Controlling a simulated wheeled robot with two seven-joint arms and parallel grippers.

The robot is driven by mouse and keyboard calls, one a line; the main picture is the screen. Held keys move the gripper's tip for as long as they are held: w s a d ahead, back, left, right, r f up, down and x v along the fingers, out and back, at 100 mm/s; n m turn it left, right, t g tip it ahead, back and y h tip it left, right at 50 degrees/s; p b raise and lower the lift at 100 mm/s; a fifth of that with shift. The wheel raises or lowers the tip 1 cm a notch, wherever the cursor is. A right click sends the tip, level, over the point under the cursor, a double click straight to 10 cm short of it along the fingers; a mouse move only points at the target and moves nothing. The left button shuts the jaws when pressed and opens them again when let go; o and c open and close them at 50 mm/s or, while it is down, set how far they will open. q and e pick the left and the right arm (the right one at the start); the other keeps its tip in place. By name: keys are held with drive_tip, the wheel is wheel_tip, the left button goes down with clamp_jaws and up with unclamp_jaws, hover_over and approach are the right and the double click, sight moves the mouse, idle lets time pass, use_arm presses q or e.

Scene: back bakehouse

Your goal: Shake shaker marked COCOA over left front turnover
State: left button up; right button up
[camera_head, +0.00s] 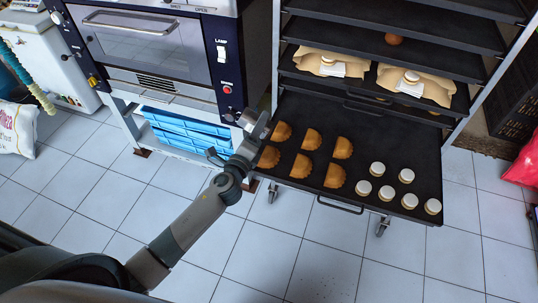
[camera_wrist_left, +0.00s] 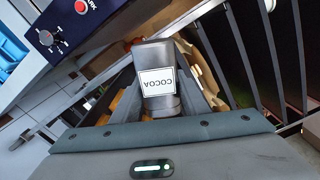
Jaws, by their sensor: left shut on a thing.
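The metal shaker (camera_wrist_left: 156,62) with the white COCOA label is between the fingers of my left gripper (camera_wrist_left: 162,88) in the left wrist view. Its label reads upside down there. In the head view my left gripper (camera_head: 246,128) is beside the oven, at the left edge of the pulled-out dark tray (camera_head: 387,150). On that tray lie several golden half-moon turnovers in two rows. The left front turnover (camera_head: 269,157) is just right of my left wrist. I cannot tell whether anything falls from the shaker. My right gripper is not in view.
Several small cream-topped rounds (camera_head: 377,169) lie on the tray's right part. Shelves above hold wrapped goods (camera_head: 333,63). The oven (camera_head: 150,50) stands close to my left gripper, over blue crates (camera_head: 180,128). The tiled floor in front is clear.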

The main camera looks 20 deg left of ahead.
use_arm(q)
drive_tip(key=shift+f+b, duration=1.4)
drive_tip(key=shift+f, duration=0.15)
drive_tip(key=shift+r, duration=0.1)
wheel_tip(320, 180, up, 3)
drive_tip(key=p, duration=0.3)
drive_tip(key=shift+r, duration=0.1)
wheel_tip(320, 180, down, 3)
drive_tip(key=b, duration=0.3)
drive_tip(key=shift+f, duration=0.2)
drive_tip(key=shift+r, duration=0.1)
